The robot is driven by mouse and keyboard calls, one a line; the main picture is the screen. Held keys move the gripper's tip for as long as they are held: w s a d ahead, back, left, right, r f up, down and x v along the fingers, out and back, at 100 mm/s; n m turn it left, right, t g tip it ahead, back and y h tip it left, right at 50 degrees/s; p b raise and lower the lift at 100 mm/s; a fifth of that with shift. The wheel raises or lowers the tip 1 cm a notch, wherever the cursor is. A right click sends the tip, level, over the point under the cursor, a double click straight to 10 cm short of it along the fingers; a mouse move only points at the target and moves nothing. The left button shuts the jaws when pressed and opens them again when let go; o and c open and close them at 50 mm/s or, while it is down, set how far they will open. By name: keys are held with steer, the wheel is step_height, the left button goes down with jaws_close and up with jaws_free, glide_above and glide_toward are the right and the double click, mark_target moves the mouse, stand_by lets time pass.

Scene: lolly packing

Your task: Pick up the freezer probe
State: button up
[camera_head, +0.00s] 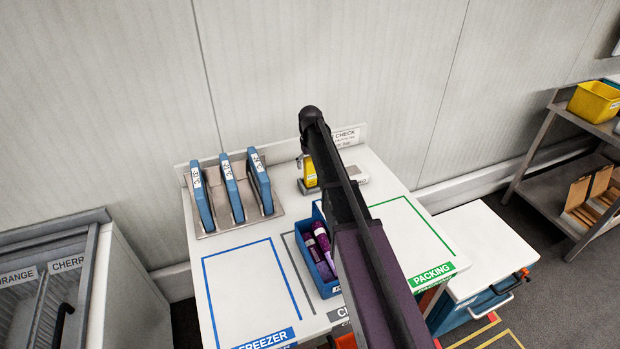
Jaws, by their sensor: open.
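A yellow handheld device (309,171), which looks like the freezer probe, stands upright in a dark holder (308,187) at the back of the white table. It is just left of my arm, near a sign ending in "CHECK". Its right side is close to my arm's outline, and I cannot tell whether part of it is hidden. My dark arm rises from the bottom of the view across the table's middle. My gripper cannot be made out, so its place relative to the device does not show.
Three blue slabs (232,187) stand in a metal rack at the back left. A blue bin (327,289) holding purple items sits mid-table, partly behind my arm. The blue-outlined freezer area (250,285) and green-outlined packing area (420,235) look clear where visible.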

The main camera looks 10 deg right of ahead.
steer(key=shift+f+b, duration=0.4)
steer(key=shift+f, duration=0.25)
steer(key=c, duration=1.3)
steer(key=shift+r, duration=0.2)
step_height(320, 180, up, 4)
steer(key=p, duration=0.4)
steer(key=shift+f, duration=0.2)
steer(key=s+a, duration=0.1)
steer(key=s, duration=0.4)
steer(key=s+a, duration=0.2)
steer(key=s, duration=0.3)
steer(key=s+a+r+p, duration=0.1)
steer(key=s+a, duration=0.1)
steer(key=s, duration=0.3)
steer(key=shift+s, duration=0.1)
